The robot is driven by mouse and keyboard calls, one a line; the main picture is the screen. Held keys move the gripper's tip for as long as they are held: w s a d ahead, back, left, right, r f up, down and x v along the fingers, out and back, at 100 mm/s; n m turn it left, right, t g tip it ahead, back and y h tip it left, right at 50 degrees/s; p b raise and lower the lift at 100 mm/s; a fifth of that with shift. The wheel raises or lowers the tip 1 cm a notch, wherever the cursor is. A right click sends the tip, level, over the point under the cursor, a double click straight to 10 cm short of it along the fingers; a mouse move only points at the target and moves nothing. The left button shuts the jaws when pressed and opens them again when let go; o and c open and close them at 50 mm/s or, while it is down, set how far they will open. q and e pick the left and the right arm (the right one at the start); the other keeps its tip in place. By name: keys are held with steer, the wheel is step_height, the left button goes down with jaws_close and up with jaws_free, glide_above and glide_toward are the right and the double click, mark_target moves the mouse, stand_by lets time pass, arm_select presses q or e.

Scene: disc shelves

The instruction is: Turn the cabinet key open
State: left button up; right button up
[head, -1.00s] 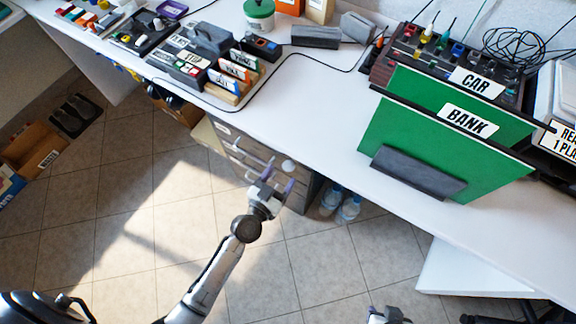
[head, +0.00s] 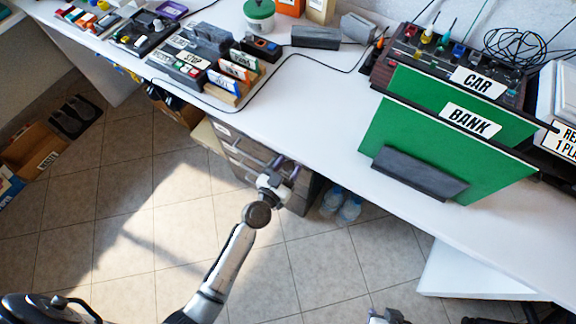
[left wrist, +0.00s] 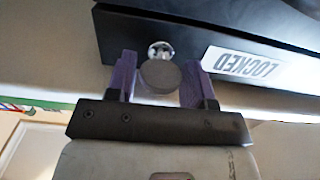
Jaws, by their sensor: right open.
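The grey drawer cabinet (head: 236,150) stands under the white desk. In the left wrist view its dark front (left wrist: 200,35) carries a white LOCKED label (left wrist: 245,66). The key (left wrist: 160,77) has a round grey head and sits at a silver lock (left wrist: 160,49) left of the label. My left gripper (left wrist: 158,86) is open, with one purple finger on each side of the key head. The right finger is very close to the head; contact is unclear. In the head view the left gripper (head: 284,168) is at the cabinet front. My right gripper (head: 388,316) is open at the bottom edge, partly cut off.
The white desk top (head: 290,110) overhangs the cabinet. Green CAR and BANK panels (head: 420,130) stand on it at the right. Water bottles (head: 349,208) stand on the floor right of the cabinet. The tiled floor (head: 150,245) in front is mostly clear.

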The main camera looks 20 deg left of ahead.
arm_select(q)
steer(key=c, duration=0.5)
steer(key=shift+c, duration=0.2)
